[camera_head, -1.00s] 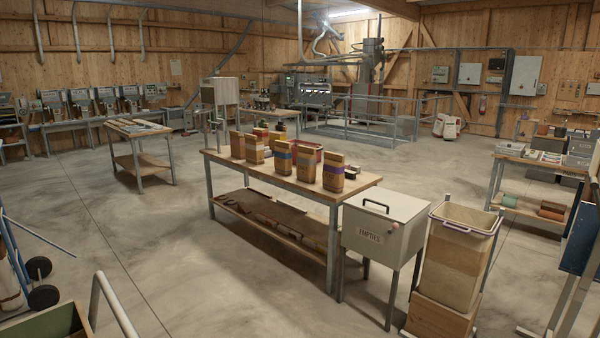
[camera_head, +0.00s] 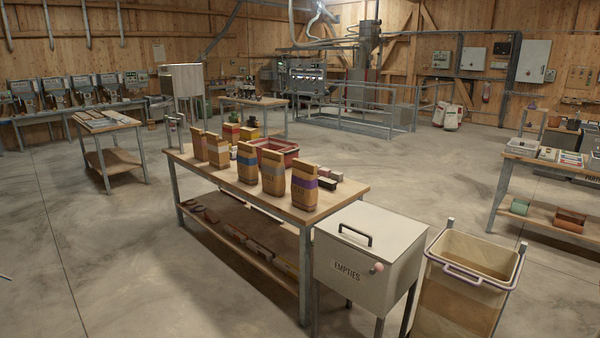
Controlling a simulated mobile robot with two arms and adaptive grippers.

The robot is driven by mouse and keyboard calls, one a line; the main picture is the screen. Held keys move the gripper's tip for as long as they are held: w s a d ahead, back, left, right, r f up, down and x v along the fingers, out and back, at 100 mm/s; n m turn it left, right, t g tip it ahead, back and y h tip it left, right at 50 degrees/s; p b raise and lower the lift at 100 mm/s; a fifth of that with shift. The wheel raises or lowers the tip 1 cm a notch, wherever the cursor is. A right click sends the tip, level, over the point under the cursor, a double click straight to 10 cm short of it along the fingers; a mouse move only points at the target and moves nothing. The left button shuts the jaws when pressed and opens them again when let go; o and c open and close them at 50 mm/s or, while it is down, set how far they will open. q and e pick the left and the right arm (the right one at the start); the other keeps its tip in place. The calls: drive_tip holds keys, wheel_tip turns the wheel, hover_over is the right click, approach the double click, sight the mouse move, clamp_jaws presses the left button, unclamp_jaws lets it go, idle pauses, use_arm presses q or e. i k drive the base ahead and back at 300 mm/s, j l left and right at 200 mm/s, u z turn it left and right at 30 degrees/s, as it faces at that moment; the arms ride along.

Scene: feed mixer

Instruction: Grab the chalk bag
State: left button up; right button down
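Several upright brown paper bags stand in a row on the wooden workbench (camera_head: 340,192) in the middle of the view. Their bands differ: one bag has a blue band (camera_head: 247,163), one a grey band (camera_head: 273,173), and the nearest a purple band (camera_head: 305,188). Two more bags stand at the far left end, one with a pale band (camera_head: 218,152) and one at the very end (camera_head: 199,145). The labels are too small to read, so I cannot tell which is the chalk bag. Neither of my grippers is in view.
A red crate (camera_head: 290,151) and small blocks (camera_head: 328,183) lie behind the bags. A grey lidded "EMPTIES" box (camera_head: 345,272) and an open bin (camera_head: 465,300) stand at the bench's near right end. Floor (camera_head: 140,260) is clear left of the bench.

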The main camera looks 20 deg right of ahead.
sight(272, 168)
drive_tip(key=i+z, duration=0.25)
drive_tip(key=i, duration=0.3)
drive_tip(key=i+j+z, duration=0.15)
drive_tip(key=i+z, duration=0.15)
drive_tip(key=i, duration=0.25)
drive_tip(key=i+j+z, duration=0.25)
drive_tip(key=j, duration=0.85)
drive_tip(key=j+z, duration=0.2)
drive_tip(key=j, duration=0.85)
